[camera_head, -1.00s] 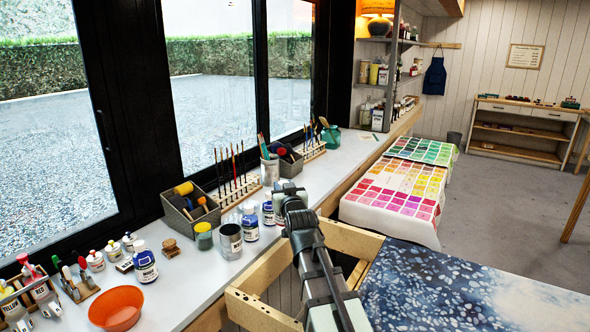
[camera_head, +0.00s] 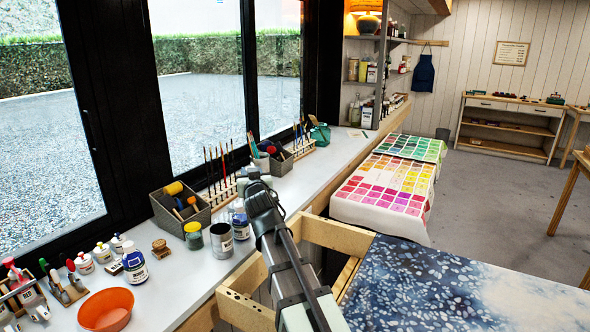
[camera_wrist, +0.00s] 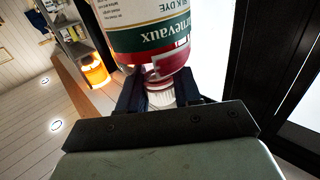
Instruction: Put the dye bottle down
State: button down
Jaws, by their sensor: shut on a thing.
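The dye bottle (camera_wrist: 150,45) fills the top middle of the wrist view. It has dark red contents and a white and green label, and shows upside down in that picture. My gripper (camera_wrist: 159,92) is shut around its white cap (camera_wrist: 160,97), with a dark finger on each side. In the head view my gripper (camera_head: 262,200) is over the counter's front edge, close to a blue-labelled bottle (camera_head: 240,226). The held bottle cannot be made out clearly there, behind the gripper. Its base is out of the wrist view.
The white counter (camera_head: 180,268) bears a grey can (camera_head: 221,239), a green jar (camera_head: 193,236), a tool basket (camera_head: 181,211), another blue-labelled bottle (camera_head: 135,265) and an orange bowl (camera_head: 106,310). Bare counter shows between can and bowl. A wooden frame (camera_head: 337,236) stands at the right.

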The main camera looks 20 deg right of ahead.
jog(key=a+r+m+g+h, duration=0.25)
jog(key=a+m+h, duration=0.4)
jog(key=a, duration=1.65)
notch_tip(320, 180, down, 21)
jog(key=n+h, duration=0.1)
jog(key=shift+s+d, duration=0.4)
jog(key=shift+s, duration=0.05)
jog(key=shift+t, duration=0.25)
jog(key=c, duration=0.8)
grip_release()
jog(key=v, duration=1.2)
